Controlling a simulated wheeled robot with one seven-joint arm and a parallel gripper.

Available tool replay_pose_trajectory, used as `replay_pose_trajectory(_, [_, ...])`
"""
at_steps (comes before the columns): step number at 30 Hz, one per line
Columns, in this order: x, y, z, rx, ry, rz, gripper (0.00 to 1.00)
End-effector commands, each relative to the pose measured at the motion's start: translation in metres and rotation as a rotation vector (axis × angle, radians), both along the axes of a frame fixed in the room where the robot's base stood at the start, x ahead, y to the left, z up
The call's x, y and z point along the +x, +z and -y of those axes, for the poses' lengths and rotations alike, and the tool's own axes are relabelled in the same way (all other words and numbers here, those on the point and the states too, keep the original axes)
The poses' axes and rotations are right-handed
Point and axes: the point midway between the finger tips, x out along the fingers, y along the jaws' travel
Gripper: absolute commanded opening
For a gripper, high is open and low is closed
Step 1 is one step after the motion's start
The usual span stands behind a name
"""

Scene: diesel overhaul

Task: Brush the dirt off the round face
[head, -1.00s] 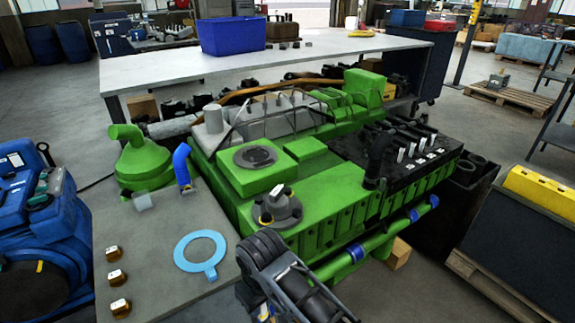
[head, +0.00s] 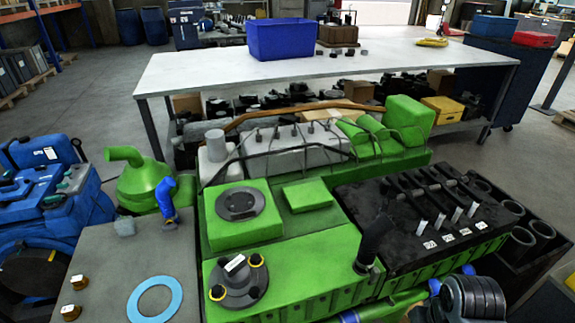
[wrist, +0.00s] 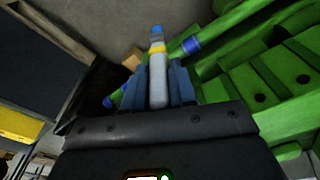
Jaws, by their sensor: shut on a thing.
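My gripper (wrist: 158,72) shows in the wrist view, its blue fingers shut on a slim grey tool (wrist: 157,88) with a yellow band and a blue tip, which I take to be the brush. It points away from the wrist. In the head view only part of my arm shows, at the bottom right; the fingers are not visible there. Two round faces sit on the green engine (head: 300,280): a dark round plate (head: 240,204) on a raised block, and a grey flange (head: 238,288) with yellow rings. Both are left of my arm. I cannot make out dirt on either.
A black cylinder head (head: 415,225) lies on the right. Behind stands a white-topped bench (head: 350,66) with a blue bin (head: 288,40).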

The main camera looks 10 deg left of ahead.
Motion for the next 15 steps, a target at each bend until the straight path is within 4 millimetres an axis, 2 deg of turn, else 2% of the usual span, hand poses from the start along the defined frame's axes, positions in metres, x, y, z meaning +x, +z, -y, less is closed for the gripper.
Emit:
replay_pose_trajectory(1, [0.0, 0.014, 0.0, 0.0, 0.001, 0.0, 0.0])
replay_pose_trajectory(6, [0.0, 0.034, 0.0, 0.0, 0.0, 0.0, 0.0])
replay_pose_trajectory(8, [0.0, 0.027, -0.002, 0.001, 0.003, 0.0, 0.0])
replay_pose_trajectory(15, [0.0, 0.027, -0.002, 0.001, 0.004, 0.001, 0.0])
